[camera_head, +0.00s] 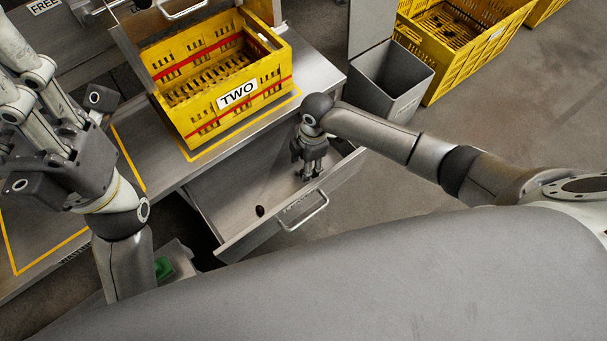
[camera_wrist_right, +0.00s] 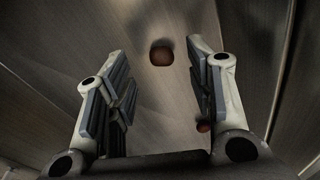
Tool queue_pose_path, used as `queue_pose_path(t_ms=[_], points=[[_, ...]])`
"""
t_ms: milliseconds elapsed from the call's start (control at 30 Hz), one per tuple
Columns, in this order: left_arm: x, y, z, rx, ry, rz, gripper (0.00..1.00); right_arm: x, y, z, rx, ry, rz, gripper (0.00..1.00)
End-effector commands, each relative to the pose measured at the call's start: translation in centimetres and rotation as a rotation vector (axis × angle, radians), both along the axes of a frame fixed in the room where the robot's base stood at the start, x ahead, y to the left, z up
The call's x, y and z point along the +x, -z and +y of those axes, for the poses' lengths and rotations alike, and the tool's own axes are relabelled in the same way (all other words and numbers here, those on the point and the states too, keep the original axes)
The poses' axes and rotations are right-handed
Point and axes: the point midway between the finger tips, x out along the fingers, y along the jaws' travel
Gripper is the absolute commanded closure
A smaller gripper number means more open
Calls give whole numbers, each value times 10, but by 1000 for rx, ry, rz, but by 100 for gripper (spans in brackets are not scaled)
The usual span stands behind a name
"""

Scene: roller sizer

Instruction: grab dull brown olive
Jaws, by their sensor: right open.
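An open grey drawer (camera_head: 233,226) holds a small dark olive (camera_head: 260,211) lying on its floor near the front. In the right wrist view a dull brown olive (camera_wrist_right: 161,55) lies ahead of and between the fingertips, apart from them. A smaller reddish-brown olive (camera_wrist_right: 204,126) shows beside the right-hand finger, partly hidden by it. My right gripper (camera_head: 308,174) points down into the drawer, right of the dark olive; in the wrist view (camera_wrist_right: 160,75) it is open and empty. My left gripper (camera_head: 30,90) is at the far left, away from the drawer; its jaw opening is unclear.
A yellow crate (camera_head: 238,94) marked TWO stands on the grey worktop (camera_head: 310,68) above the drawer. The drawer's front panel and handle (camera_head: 304,212) stand on the near side. A grey bin (camera_head: 398,92) and more yellow crates (camera_head: 475,55) are at the right. The right floor is clear.

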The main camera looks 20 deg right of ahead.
Motion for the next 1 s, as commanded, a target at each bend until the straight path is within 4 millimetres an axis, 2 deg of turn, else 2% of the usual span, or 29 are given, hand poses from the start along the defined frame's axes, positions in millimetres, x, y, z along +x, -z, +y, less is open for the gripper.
queue_pose_path(t_ms=[33,200,533,800,1000], points=[[-1,2,0,0,-1,-20,60,-2,12,1,1,-1,1,51],[-1,-5,-2,4,-3,-55,60,-3,27,2,-1,0,0,51],[-1,-9,-2,6,-4,-64,60,-3,29,3,-1,-1,-1,51],[-1,-9,-2,7,-4,-63,60,-2,28,3,-1,-1,-1,85],[-1,-9,-2,6,-2,-64,60,-2,28,3,-1,-1,-1,86]])
